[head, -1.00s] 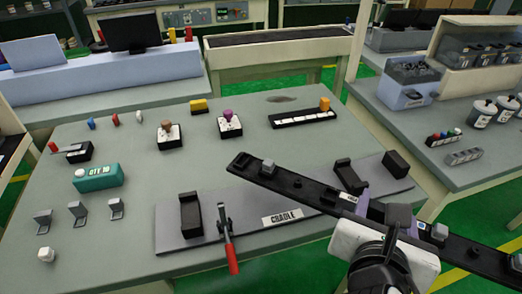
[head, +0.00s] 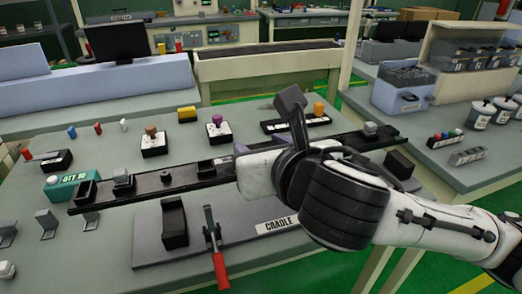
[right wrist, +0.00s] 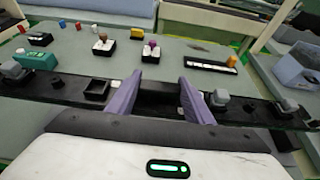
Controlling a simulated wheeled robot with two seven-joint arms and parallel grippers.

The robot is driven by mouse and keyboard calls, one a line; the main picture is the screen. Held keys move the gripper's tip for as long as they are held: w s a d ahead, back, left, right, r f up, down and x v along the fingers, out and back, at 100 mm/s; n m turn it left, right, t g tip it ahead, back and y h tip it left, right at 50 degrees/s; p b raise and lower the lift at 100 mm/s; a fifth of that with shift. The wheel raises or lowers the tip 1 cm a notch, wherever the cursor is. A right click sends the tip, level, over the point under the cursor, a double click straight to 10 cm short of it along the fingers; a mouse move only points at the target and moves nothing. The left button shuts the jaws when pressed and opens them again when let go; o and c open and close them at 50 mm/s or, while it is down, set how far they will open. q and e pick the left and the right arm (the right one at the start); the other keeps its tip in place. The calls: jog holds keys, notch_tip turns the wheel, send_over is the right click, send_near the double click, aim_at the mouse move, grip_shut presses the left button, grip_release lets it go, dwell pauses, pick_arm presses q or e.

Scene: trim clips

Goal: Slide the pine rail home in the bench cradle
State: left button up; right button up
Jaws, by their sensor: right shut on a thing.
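The long dark rail (head: 160,181) spans the head view above the bench, its right end higher in the picture. It carries grey clips, one near the left (head: 122,178) and one near the right end (head: 370,129). My right gripper (head: 240,160) is shut on the rail near its middle; in the right wrist view its purple fingers (right wrist: 158,100) stand across the rail (right wrist: 70,88). The bench cradle (head: 250,247) lies below and nearer, with a black end block (head: 173,222), and a clamp with a red handle (head: 220,270). My arm hides part of the cradle's right side. My left gripper is not in view.
A teal box (head: 66,188) is partly behind the rail's left end. Small black trays with knobs (head: 154,145) and a long black strip (head: 295,125) lie farther back. Grey brackets (head: 47,222) stand at the left. A side bench with bins (head: 403,95) is at the right.

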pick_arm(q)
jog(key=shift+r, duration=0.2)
pick_arm(e)
jog(key=shift+r, duration=0.1)
